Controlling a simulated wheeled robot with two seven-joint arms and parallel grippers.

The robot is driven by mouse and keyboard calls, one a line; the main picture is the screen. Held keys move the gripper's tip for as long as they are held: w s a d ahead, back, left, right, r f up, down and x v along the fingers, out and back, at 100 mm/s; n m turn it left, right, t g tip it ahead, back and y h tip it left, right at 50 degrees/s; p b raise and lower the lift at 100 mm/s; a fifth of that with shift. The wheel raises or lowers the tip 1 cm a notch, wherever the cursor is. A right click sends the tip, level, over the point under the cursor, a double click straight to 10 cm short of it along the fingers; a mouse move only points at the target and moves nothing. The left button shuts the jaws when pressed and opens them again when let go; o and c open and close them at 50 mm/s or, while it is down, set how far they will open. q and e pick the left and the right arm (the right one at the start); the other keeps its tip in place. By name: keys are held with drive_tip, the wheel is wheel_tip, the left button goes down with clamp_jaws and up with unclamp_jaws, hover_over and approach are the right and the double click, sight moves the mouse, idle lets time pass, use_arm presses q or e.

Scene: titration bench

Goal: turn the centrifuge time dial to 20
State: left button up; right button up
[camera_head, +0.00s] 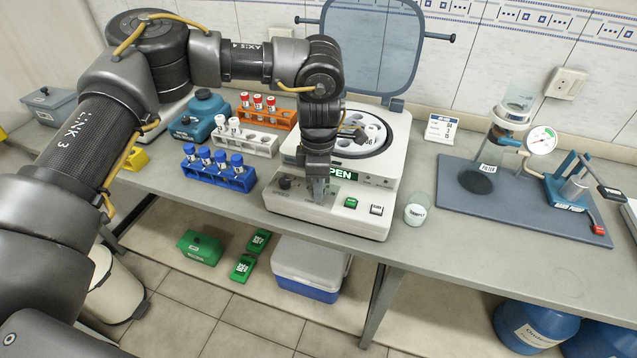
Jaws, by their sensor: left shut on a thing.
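The centrifuge (400,150) stands on the bench with its lid (370,45) raised and its rotor (365,135) exposed. A green OPEN label shows on its front, partly covered by my arm. On the sloped front panel, a dark knob (284,183) is visible at the left. My left gripper (322,192) points down at the panel just right of that knob, shut on what appears to be the time dial. The gripper hides that dial, so its setting cannot be read. My right gripper is not in view.
Blue, white and orange tube racks (240,178) stand left of the centrifuge. A small glass beaker (418,208) is close to its right side. A small sign card (440,129) and a filter setup on a grey mat (455,200) are farther right. Bench front right is clear.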

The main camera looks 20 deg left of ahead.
use_arm(q)
drive_tip(key=o, duration=1)
drive_tip(key=shift+c, duration=0.2)
drive_tip(key=shift+o, duration=0.2)
drive_tip(key=shift+r, duration=0.15)
wheel_tip(320, 180, up, 11)
drive_tip(key=b, duration=0.1)
drive_tip(key=shift+w+f, duration=0.2)
drive_tip(key=shift+f, duration=0.1)
